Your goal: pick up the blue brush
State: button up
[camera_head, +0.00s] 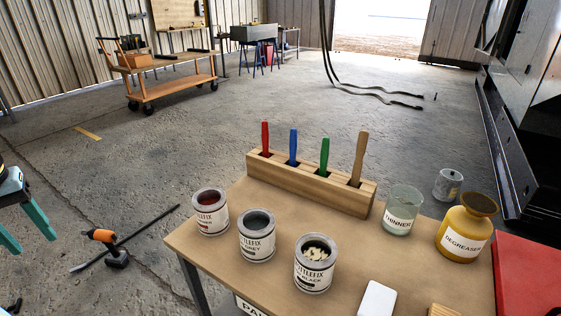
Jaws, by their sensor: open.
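The blue brush (293,146) stands upright in the long wooden block (322,189) at the back of the table. Only its blue handle shows; its lower end is hidden in a slot. The red brush (265,137) is to its left and the green brush (323,155) to its right. A plain wooden-handled brush (360,157) leans slightly at the block's right end. My gripper (29,239) is at the far left edge, partly cut off, with its teal fingers apart and nothing between them. It is well to the left of the table and the brush.
Three labelled tins (257,248) stand in front of the block on the table (220,262). A thinner jar (401,221) and a yellow degreaser bottle (465,237) stand right. An orange-and-black tool (104,237) and a dark rod lie on the floor. The space above the handles is clear.

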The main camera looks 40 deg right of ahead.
aim_at(293, 136)
jog(key=i+l, duration=0.1)
jog(key=i, duration=1.6)
jog(key=i+z, duration=0.25)
jog(key=z, duration=0.2)
jog(key=i+z, duration=0.2)
jog(key=z, duration=0.2)
jog(key=i+j+z, duration=0.2)
jog(key=z, duration=1.25)
